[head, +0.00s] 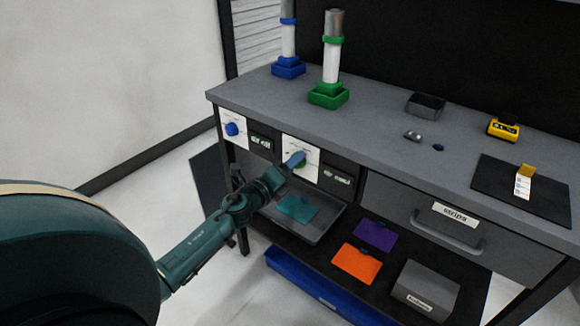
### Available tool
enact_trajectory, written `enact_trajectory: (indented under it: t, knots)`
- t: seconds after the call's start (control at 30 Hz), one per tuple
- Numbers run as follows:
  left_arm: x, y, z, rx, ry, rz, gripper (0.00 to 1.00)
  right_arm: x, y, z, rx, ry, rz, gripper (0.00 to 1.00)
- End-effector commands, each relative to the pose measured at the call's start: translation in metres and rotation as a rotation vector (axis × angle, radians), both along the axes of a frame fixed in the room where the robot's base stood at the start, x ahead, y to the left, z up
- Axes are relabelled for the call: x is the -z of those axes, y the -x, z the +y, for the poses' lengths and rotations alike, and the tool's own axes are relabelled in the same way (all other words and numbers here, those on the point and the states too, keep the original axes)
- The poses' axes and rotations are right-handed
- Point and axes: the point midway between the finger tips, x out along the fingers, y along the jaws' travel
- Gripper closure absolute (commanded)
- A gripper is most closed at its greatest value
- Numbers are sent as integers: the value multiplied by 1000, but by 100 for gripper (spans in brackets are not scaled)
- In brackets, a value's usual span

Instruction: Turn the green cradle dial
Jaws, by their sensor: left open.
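The green cradle dial (301,165) is on a white panel on the front face of the workbench. Only a little green shows, at the edge of my gripper. The green cradle (328,96) stands on the bench above it, holding an upright white and grey roll with a green ring. My left gripper (293,162) reaches up from the lower left, its fingertips in front of the dial. It is open. The fingers overlap the dial, so I cannot tell whether they touch it. My right gripper is out of view.
A blue dial (232,129) and blue cradle (288,68) are to the left. A small dark display (337,178) is right of the green dial. A tray (318,228) sits below my gripper. A drawer labelled "strips" (430,222) is at right.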

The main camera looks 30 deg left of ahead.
Motion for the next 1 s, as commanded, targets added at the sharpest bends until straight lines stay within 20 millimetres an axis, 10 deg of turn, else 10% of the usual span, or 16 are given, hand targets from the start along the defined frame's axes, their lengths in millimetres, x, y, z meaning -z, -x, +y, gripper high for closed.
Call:
enact_trajectory:
  t: [1.0]
  knots:
    - [0,131,10,0,0,0,41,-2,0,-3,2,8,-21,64]
